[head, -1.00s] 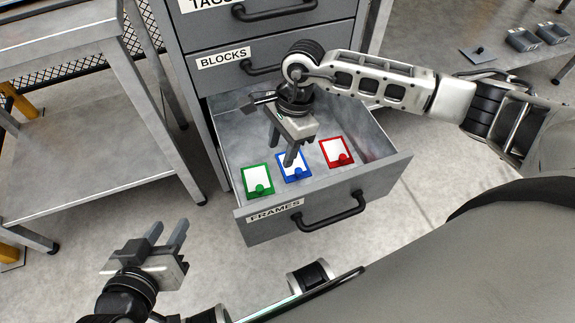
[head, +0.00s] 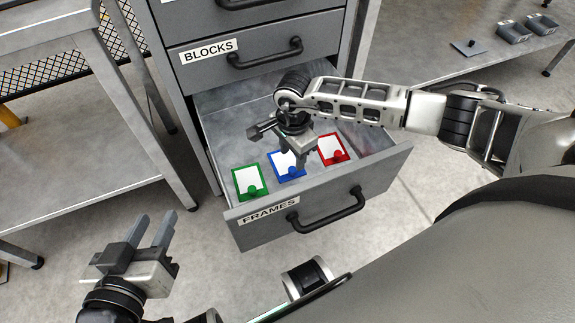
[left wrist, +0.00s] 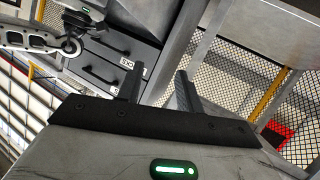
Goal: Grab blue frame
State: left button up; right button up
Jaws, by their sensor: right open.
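The blue frame (head: 284,166) lies in the open drawer labelled FRAMES, between the green frame (head: 249,181) and the red frame (head: 332,149). It has a white centre and a blue knob near its front edge. My right gripper (head: 300,170) is open and points down over the blue frame. Its fingers hide part of that frame, and I cannot tell whether they touch it. My left gripper (head: 153,232) is open and empty at the lower left, outside the drawer. Its two fingers also show in the left wrist view (left wrist: 157,90).
The drawer front (head: 320,205) has a black handle. The closed BLOCKS drawer (head: 250,60) is above it. A grey metal bench (head: 70,140) stands at the left. A low table (head: 440,50) at the upper right holds several small grey items. Open floor lies right of the drawer.

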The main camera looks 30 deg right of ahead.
aim_at(293, 169)
jog(key=f, duration=0.1)
jog(key=f+b, duration=0.1)
jog(key=f, duration=0.2)
jog(key=shift+s+f, duration=0.1)
jog(key=shift+s, duration=0.15)
jog(key=shift+f+b, duration=0.25)
jog(key=shift+b, duration=0.05)
pick_arm(q)
jog(key=shift+d+r+h, duration=0.25)
jog(key=shift+r+h, duration=0.15)
jog(key=shift+r, duration=0.05)
pick_arm(e)
grip_shut()
pick_arm(q)
jog(key=shift+r+t, duration=0.1)
jog(key=shift+t, duration=0.2)
pick_arm(e)
jog(key=shift+r, duration=0.1)
